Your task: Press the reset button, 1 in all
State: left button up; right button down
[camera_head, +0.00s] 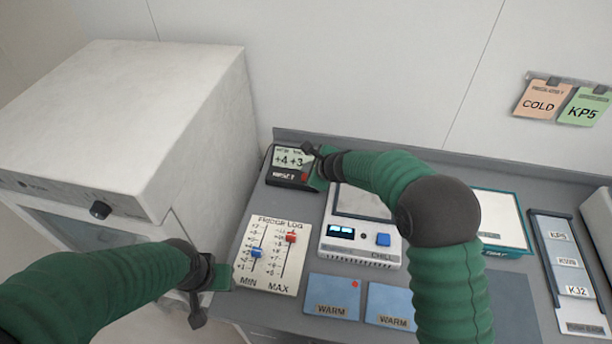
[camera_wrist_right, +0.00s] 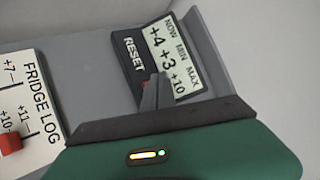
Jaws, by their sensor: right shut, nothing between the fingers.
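The thermometer unit (camera_head: 290,160) stands at the back left of the counter. It has a sloped display reading +4 +3 and a black front labelled RESET. A small red button (camera_head: 304,177) shows at the right of that label, beside my right gripper (camera_head: 310,152). In the right wrist view the unit (camera_wrist_right: 133,53) is close, and my shut, empty right fingers (camera_wrist_right: 155,92) overlap its lower front, near the button. Whether they touch it I cannot tell. My left gripper (camera_head: 198,300) hangs at the counter's left front edge, its jaw state unclear.
A fridge log board (camera_head: 270,272) with two sliders lies in front of the unit. A chill device (camera_head: 340,248) with a blue button stands to its right, near my right arm. Blue WARM cards (camera_head: 333,290) lie in front. A white cabinet (camera_head: 170,110) stands left.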

pick_arm(q)
jog(key=shift+f, duration=0.1)
pick_arm(e)
jog(key=shift+f, duration=0.1)
dwell(0.3)
pick_arm(q)
jog(key=shift+f+b, duration=0.3)
jog(key=shift+b, duration=0.15)
pick_arm(e)
jog(key=shift+f, duration=0.25)
pick_arm(q)
jog(key=shift+f+b, duration=0.5)
jog(key=shift+f, duration=0.05)
pick_arm(e)
jog(key=shift+f, duration=0.55)
pick_arm(q)
jog(key=shift+r, duration=0.1)
jog(key=shift+p+v, duration=0.85)
jog(key=shift+p, duration=0.05)
pick_arm(e)
jog(key=shift+r, duration=0.95)
pick_arm(q)
jog(key=shift+w, duration=0.2)
